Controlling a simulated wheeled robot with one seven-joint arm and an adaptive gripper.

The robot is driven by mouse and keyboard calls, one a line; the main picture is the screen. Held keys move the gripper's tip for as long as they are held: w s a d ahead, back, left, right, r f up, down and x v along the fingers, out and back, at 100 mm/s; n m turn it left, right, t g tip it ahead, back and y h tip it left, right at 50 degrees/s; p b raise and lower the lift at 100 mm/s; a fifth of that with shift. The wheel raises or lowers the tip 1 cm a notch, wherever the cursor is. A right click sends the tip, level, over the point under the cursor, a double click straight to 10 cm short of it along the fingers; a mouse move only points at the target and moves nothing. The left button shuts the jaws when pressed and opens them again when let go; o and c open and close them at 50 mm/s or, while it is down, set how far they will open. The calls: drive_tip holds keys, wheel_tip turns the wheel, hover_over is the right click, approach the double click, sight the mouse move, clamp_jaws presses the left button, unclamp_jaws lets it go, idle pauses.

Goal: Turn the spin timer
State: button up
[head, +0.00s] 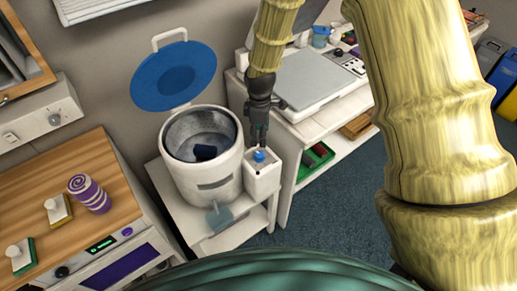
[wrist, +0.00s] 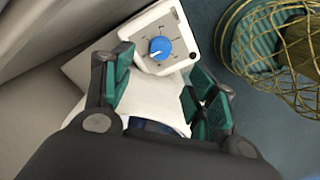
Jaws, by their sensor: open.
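The spin timer is a blue knob (head: 259,156) on top of a white box beside a white spin drum (head: 203,155). In the wrist view the blue knob (wrist: 160,48) has a white pointer mark and dial ticks around it. My gripper (head: 259,143) is just above the knob in the head view, pointing down. In the wrist view my gripper (wrist: 155,90) is open, with its green-padded fingers apart and nothing between them. The knob shows beyond the gap between the fingers. I cannot tell whether a finger touches the box.
The drum's blue lid (head: 174,76) stands raised, and a dark item (head: 206,152) lies inside the drum. A wooden-topped counter (head: 60,235) with a purple striped cylinder (head: 88,193) is at left. A white shelf unit (head: 305,125) stands close behind my gripper at right.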

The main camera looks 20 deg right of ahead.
sight(259, 154)
drive_tip(key=shift+f+p, duration=1.45)
drive_tip(key=shift+f, duration=3.85)
drive_tip(key=c, duration=1)
